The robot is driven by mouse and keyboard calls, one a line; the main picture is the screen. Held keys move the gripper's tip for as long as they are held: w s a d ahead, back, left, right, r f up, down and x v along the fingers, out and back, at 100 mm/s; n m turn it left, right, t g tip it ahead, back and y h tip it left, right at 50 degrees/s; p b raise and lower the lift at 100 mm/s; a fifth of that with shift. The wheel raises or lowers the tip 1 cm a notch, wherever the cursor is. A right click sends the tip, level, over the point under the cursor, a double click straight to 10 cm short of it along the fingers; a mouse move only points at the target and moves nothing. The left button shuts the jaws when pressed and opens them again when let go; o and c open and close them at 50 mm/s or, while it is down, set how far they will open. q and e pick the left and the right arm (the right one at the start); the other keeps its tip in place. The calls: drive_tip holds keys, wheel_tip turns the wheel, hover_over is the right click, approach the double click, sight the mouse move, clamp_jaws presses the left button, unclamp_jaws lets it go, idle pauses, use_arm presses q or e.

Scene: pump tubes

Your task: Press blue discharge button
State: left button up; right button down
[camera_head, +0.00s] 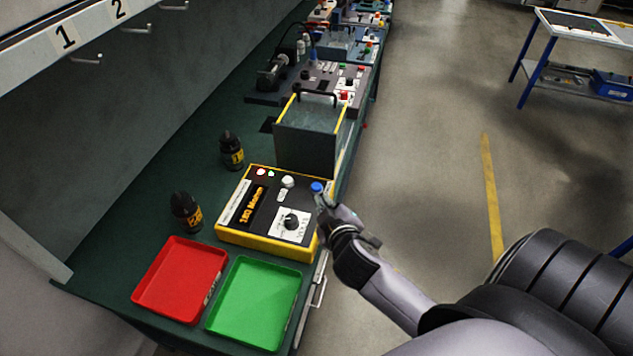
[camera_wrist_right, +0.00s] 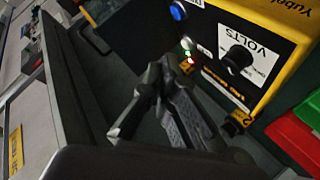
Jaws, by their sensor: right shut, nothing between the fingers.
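The blue discharge button (camera_head: 317,187) is at the far right corner of a yellow-edged control box (camera_head: 228,234) with a dark display and a black knob (camera_head: 291,222). My right gripper (camera_head: 322,201) is shut and empty, right by the blue button in the head view. In the right wrist view, the blue button (camera_wrist_right: 178,11) is near the top, and the shut fingertips (camera_wrist_right: 158,75) are below it, with a gap in the picture. I cannot tell the height between fingertips and button. My left gripper is not in view.
A white button (camera_head: 287,181) is beside the blue one. A grey box with yellow edges (camera_head: 306,148) stands behind the control box. Red (camera_head: 139,297) and green (camera_head: 213,322) trays lie in front. Two dark bottles (camera_head: 231,152) stand at the left.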

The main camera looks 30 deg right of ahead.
drive_tip(key=w+a+r+n+t+y, duration=0.2)
drive_tip(key=w+r+n+t+y, duration=0.15)
drive_tip(key=w+r+n, duration=0.35)
drive_tip(key=w+a+r+n+t+y, duration=0.25)
drive_tip(key=r+n+t, duration=0.2)
drive_tip(key=r, duration=0.45)
drive_tip(key=n+g+y, duration=0.1)
drive_tip(key=n+g, duration=1.1)
drive_tip(key=n, duration=0.2)
hover_over(319, 184)
wheel_tip(319, 184, down, 14)
drive_tip(key=shift+p, duration=0.45)
wheel_tip(319, 184, down, 8)
drive_tip(key=b, duration=0.6)
drive_tip(key=shift+f+b, duration=0.4)
drive_tip(key=shift+b, duration=0.1)
